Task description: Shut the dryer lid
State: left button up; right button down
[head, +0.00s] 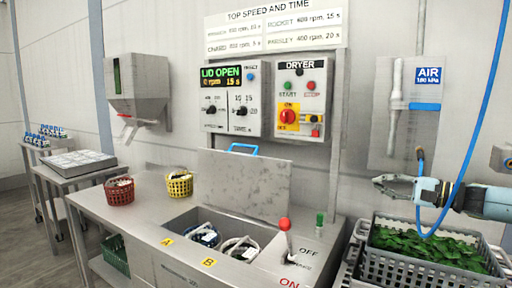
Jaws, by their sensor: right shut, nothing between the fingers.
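The dryer lid (243,180) is a grey metal panel with a blue handle (243,148) on its top edge. It stands raised behind the dryer opening. Two white-rimmed baskets, one on the left (204,234) and one on the right (240,246), sit in the opening by the yellow labels A and B. The dryer panel's display (227,77) reads LID OPEN. My right gripper (380,184) is shut and empty, well to the right of the lid and above the crate of greens. My left gripper is not in view.
A lever with a red knob (284,224) stands at the dryer's front right by the ON and OFF marks. A red basket (119,191) and a yellow basket (179,184) stand on the counter left. A grey crate of greens (450,281) is at right, near a blue hose (468,160).

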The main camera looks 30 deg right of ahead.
aim_at(254, 186)
jog(key=i, duration=1.3)
